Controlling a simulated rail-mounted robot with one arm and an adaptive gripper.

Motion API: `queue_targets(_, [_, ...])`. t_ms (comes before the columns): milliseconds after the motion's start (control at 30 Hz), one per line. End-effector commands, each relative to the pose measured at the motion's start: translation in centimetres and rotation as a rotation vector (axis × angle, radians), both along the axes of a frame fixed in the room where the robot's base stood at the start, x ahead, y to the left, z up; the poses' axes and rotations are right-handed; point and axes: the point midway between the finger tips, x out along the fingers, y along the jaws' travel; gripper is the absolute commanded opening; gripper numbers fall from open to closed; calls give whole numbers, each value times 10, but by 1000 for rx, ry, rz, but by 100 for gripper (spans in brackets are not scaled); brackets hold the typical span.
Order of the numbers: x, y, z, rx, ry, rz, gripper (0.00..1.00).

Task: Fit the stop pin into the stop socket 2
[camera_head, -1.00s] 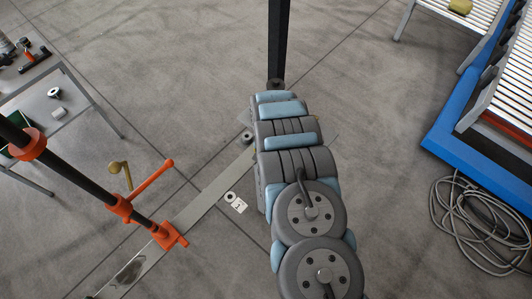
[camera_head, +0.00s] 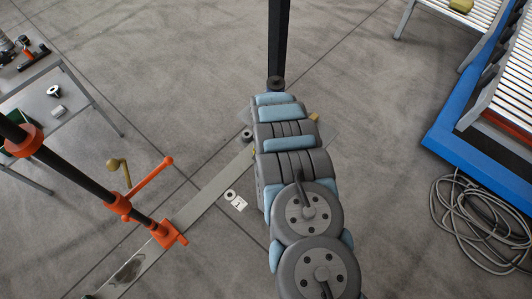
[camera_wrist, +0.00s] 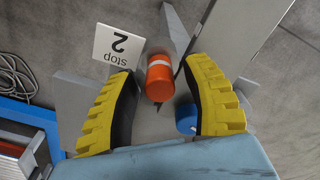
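An orange cylinder with a white band, which looks like the stop pin (camera_wrist: 159,78), stands close to a white sign reading "2 stop" (camera_wrist: 118,46) in the wrist view. My gripper (camera_wrist: 161,68) has its two yellow fingers spread on either side of the orange cylinder, with a gap on each side. The cylinder's lower end and the stop socket 2 beneath it are hidden, so I cannot tell how deep it sits. In the head view my arm covers this spot; only yellow bits of the gripper show at its sides.
A blue cylinder (camera_wrist: 187,119) is near the right finger. A "1" label (camera_head: 239,204) lies by a ring (camera_head: 230,195) on the floor. A dark post (camera_head: 279,40) rises beyond my arm.

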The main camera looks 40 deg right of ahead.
Motion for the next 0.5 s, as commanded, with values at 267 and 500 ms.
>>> queue_targets(267, [0,0,2,0,0,0,48])
queue_targets(500, [0,0,18,-1,1,0,48])
